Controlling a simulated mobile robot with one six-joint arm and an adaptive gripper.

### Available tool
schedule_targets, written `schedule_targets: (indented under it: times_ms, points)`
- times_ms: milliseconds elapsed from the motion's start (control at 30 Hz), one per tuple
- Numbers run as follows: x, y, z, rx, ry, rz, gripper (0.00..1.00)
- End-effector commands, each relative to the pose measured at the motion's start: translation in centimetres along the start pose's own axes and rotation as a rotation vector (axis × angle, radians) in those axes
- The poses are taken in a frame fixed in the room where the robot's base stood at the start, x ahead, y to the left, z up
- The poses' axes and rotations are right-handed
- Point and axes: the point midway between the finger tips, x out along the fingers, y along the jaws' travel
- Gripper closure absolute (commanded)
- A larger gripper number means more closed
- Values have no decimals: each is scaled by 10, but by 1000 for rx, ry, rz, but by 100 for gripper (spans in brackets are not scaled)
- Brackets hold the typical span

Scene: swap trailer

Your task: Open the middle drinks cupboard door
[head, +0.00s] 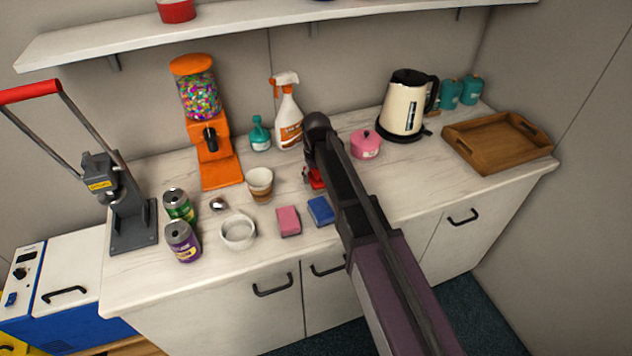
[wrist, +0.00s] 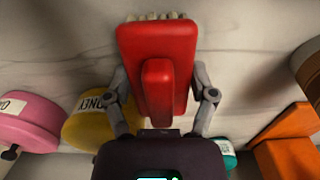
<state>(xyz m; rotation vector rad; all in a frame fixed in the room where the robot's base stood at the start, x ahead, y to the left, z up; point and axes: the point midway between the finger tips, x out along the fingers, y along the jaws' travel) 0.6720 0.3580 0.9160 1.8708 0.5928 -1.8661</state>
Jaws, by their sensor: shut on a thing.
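The middle cupboard door (head: 322,300) is a white panel in the counter front. It looks shut. Its dark bar handle (head: 328,268) shows beside my arm, which hides the right part of the door. My gripper (wrist: 160,85) is shut on a red brush-like thing (wrist: 178,50) with a raised grip and pale bristles at one end. A finger lies on each side of it in the wrist view. In the head view only a bit of the red thing (head: 316,180) shows under my wrist, over the worktop, away from the handle. Whether it touches the worktop, I cannot tell.
On the worktop (head: 300,257), a pink sponge (head: 288,221), a blue sponge (head: 320,211), a cup (head: 260,186), cans, a kettle (head: 403,105) and a wooden tray (head: 497,141) stand around my arm. The left (head: 272,289) and right (head: 462,217) door handles flank the middle one.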

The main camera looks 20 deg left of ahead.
Motion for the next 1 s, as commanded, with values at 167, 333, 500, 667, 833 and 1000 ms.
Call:
schedule_targets:
  times_ms: [167, 333, 500, 667, 833, 1000]
  points:
    - [4, 0, 0, 0, 0, 0, 72]
    - [3, 0, 0, 0, 0, 0, 72]
    - [6, 0, 0, 0, 0, 0, 72]
    - [6, 0, 0, 0, 0, 0, 3]
    - [6, 0, 0, 0, 0, 0, 0]
    - [6, 0, 0, 0, 0, 0, 0]
